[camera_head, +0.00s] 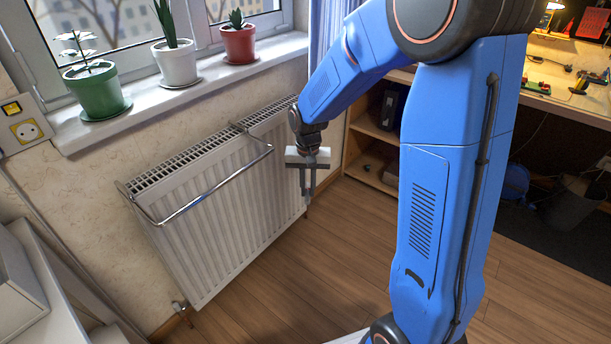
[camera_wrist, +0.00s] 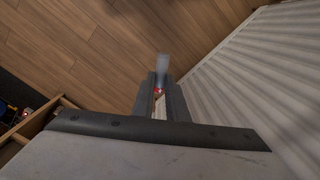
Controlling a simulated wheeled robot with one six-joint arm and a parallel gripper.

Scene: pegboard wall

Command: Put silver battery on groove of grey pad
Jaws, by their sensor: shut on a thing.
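My gripper (camera_head: 307,188) hangs pointing down in front of the radiator in the head view. In the wrist view my gripper (camera_wrist: 160,82) is shut on a small silver cylinder, which looks like the silver battery (camera_wrist: 163,64). The battery sticks out beyond the fingertips, and a small red spot shows between the fingers. It is held in the air with the floor below. I cannot make out the battery in the head view. The grey pad and its groove are not seen in either view.
The white radiator (camera_head: 215,205) with a metal rail (camera_head: 215,190) stands close behind my gripper, at the right in the wrist view. A windowsill (camera_head: 190,90) holds potted plants. A wooden shelf (camera_head: 372,178) and a cluttered desk (camera_head: 560,85) are to the right. The wooden floor (camera_head: 290,285) is clear.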

